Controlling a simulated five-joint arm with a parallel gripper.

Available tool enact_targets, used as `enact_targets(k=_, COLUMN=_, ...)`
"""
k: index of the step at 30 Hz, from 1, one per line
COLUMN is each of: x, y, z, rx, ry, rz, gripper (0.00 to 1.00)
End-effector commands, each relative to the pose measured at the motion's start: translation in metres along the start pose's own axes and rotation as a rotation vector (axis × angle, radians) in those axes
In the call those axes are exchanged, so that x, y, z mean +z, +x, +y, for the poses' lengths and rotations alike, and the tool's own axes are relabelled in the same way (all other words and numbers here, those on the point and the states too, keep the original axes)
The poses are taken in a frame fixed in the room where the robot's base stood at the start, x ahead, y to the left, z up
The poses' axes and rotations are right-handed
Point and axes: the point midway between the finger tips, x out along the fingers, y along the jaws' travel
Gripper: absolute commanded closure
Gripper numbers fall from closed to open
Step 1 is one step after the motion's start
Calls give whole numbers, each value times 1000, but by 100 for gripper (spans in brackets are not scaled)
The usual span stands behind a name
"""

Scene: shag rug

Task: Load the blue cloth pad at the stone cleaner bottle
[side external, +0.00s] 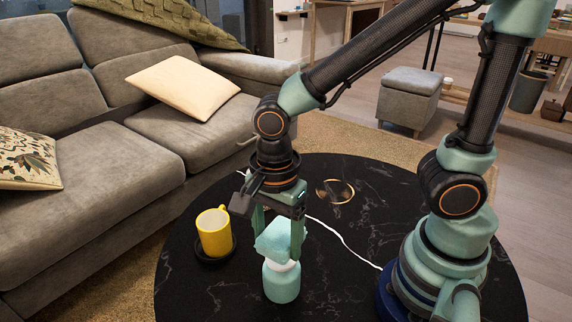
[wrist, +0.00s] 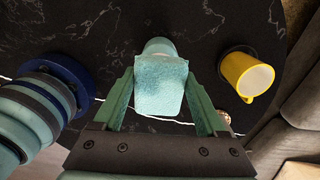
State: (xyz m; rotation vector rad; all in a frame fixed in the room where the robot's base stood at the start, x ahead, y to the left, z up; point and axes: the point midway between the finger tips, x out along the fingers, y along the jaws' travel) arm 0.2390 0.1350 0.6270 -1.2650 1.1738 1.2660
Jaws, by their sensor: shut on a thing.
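The blue cloth pad (side external: 273,238) is a pale teal block between the fingers of my gripper (side external: 276,232). It also shows in the wrist view (wrist: 160,85), where my gripper (wrist: 162,92) is shut on it from both sides. The stone cleaner bottle (side external: 281,283) is a pale teal bottle with a white collar, upright on the black table. The pad is over the bottle's top and hides it. I cannot tell whether they touch. In the wrist view the bottle (wrist: 159,46) shows just beyond the pad.
A yellow mug (side external: 214,233) stands on a dark coaster (side external: 213,256) left of the bottle. A white cord (side external: 345,243) crosses the round black marble table (side external: 400,195). A gold-rimmed round item (side external: 335,191) lies behind. A grey sofa stands at the left.

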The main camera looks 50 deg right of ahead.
Motion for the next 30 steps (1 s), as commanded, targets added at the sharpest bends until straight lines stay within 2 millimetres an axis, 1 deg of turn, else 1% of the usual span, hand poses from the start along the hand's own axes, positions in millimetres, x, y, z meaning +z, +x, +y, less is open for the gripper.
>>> enact_targets(k=6, x=0, y=-17, z=-1, rx=-5, ry=0, rz=-2, gripper=71)
enact_targets(k=16, x=0, y=-39, z=-1, rx=-3, ry=0, rz=-1, gripper=71)
enact_targets(k=21, x=0, y=-43, z=0, rx=-2, ry=0, rz=-1, gripper=71)
enact_targets(k=30, x=0, y=-43, z=0, rx=-2, ry=0, rz=-1, gripper=71)
